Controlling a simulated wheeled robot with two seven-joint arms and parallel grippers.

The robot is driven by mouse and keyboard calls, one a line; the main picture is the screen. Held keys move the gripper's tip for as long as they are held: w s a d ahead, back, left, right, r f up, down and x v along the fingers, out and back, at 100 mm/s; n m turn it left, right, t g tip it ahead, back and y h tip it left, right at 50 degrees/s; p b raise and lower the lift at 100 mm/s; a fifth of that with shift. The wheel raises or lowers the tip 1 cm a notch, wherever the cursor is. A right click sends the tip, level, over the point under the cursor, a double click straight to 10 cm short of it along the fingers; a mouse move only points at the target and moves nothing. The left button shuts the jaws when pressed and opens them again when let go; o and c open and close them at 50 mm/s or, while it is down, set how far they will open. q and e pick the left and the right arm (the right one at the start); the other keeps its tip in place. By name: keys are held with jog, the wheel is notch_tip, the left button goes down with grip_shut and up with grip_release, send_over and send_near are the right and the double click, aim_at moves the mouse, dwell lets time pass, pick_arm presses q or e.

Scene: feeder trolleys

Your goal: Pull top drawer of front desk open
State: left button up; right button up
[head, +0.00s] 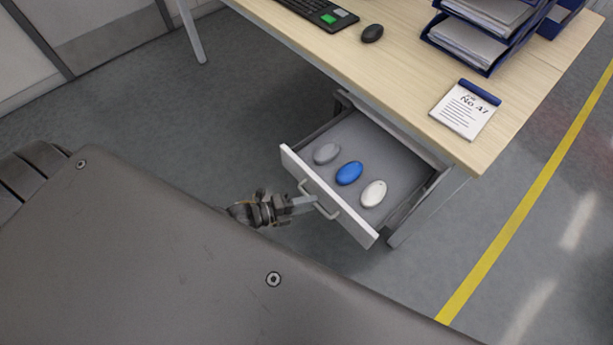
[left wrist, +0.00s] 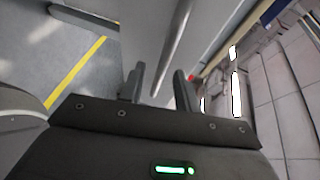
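The front desk's top drawer (head: 330,195) is pulled out, in the head view, with its white front standing well clear of the desk. A grey bar handle (head: 322,208) is on that front. It also shows as a slanting bar (left wrist: 176,45) in the left wrist view. My left gripper (head: 303,204) is at the handle. In the left wrist view its two fingers (left wrist: 160,88) stand apart with the bar between them, and gaps show beside the bar. Contact is unclear. My right gripper is not in view.
The drawer holds a grey (head: 327,153), a blue (head: 349,173) and a white oval item (head: 373,194). On the desk top (head: 405,75) are a keyboard (head: 310,10), mouse (head: 372,33), paper trays (head: 470,45) and notepad (head: 465,112). Floor left of the drawer is clear.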

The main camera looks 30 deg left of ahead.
pick_arm(q)
jog(key=v, duration=1.1)
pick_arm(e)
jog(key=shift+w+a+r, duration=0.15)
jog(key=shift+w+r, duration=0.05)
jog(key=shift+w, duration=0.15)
pick_arm(q)
jog(key=shift+w+r, duration=0.1)
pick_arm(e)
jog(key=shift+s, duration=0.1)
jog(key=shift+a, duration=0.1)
